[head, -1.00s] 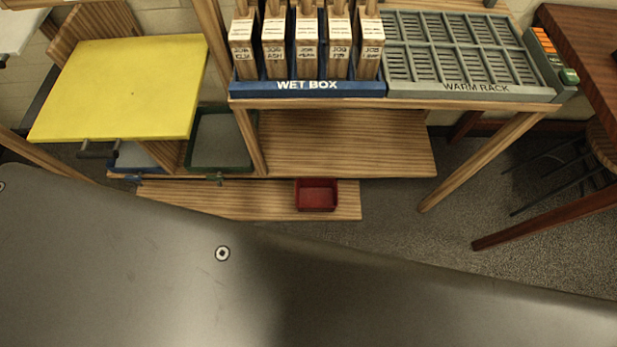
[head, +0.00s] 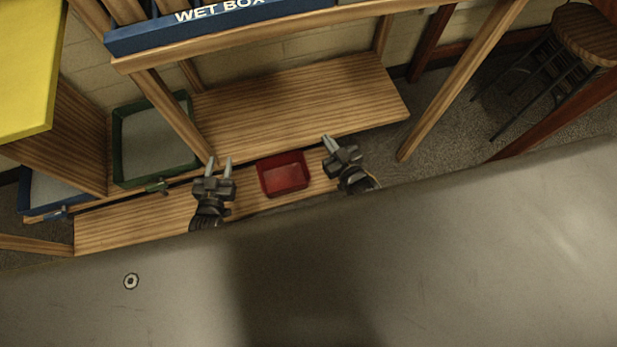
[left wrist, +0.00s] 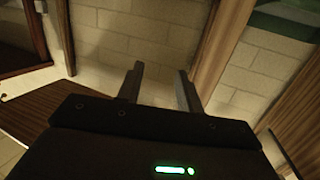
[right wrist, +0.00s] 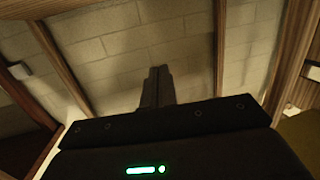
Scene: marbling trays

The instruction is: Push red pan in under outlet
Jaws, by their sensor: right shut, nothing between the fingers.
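The red pan (head: 284,180), a small open-topped box, rests on the low front board (head: 130,226) in the head view. It looks empty. My left gripper (head: 219,164) is to the left of the pan, apart from it, with its fingers spread and nothing between them; its parted fingers also show in the left wrist view (left wrist: 160,84). My right gripper (head: 328,142) is to the right of the pan, apart from it, fingers together and empty; they also show closed in the right wrist view (right wrist: 157,85). A small tap-like outlet (head: 158,187) sits at the green tray's front edge.
The green tray (head: 119,150) and a blue tray (head: 24,196) stand at the left. A wooden shelf (head: 300,100) lies behind the pan, with a rack leg (head: 172,118) behind my left gripper. The blue wet box (head: 140,36) is above. The shelf is bare.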

